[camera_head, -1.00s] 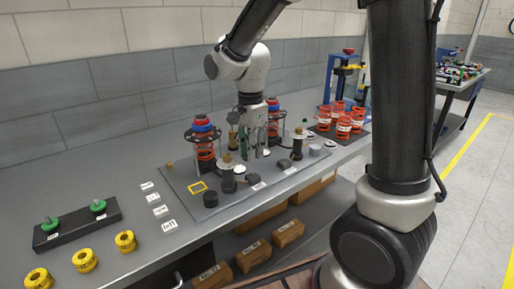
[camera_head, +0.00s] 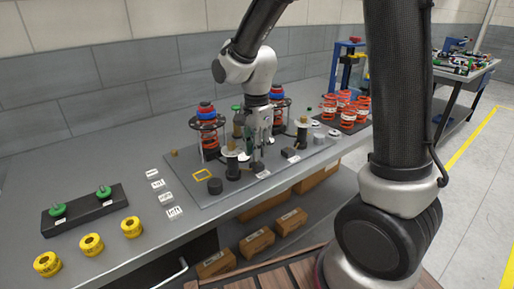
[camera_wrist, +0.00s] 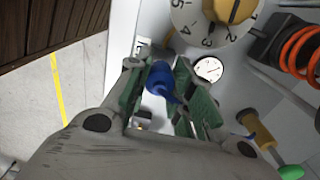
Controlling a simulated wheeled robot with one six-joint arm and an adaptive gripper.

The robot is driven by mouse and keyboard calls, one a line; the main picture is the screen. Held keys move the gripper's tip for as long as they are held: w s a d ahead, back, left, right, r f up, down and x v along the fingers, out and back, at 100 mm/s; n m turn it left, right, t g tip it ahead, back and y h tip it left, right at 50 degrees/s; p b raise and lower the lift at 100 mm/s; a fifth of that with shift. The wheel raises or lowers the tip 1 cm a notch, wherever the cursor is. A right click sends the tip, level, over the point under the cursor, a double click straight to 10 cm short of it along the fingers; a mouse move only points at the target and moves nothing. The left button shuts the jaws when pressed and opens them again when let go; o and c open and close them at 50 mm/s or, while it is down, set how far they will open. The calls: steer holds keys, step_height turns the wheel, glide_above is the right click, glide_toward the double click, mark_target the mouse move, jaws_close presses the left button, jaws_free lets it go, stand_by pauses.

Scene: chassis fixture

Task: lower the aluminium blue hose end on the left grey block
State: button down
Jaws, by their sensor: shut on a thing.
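My gripper (camera_head: 259,156) points down over the grey fixture plate (camera_head: 190,173) on the bench. In the wrist view its green-padded fingers (camera_wrist: 172,92) are shut on the blue hose end (camera_wrist: 160,76), which sits between the pads. In the head view the hose end is too small and hidden to make out. The left grey block (camera_head: 257,168) is a small dark block with a white label, close below the fingertips. I cannot tell whether the hose end touches it. The right grey block (camera_head: 288,152) lies further right on the plate.
In the wrist view a numbered dial (camera_wrist: 212,20) and a gauge (camera_wrist: 208,69) lie nearby. Yellow rings (camera_head: 91,244) and a black rack (camera_head: 82,210) are at left.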

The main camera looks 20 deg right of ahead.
steer(key=shift+f, duration=0.95)
steer(key=shift+f, duration=0.35)
stand_by(0.8)
steer(key=c, duration=1.2)
jaws_free()
steer(key=shift+o, duration=0.2)
steer(key=shift+r, duration=3.55)
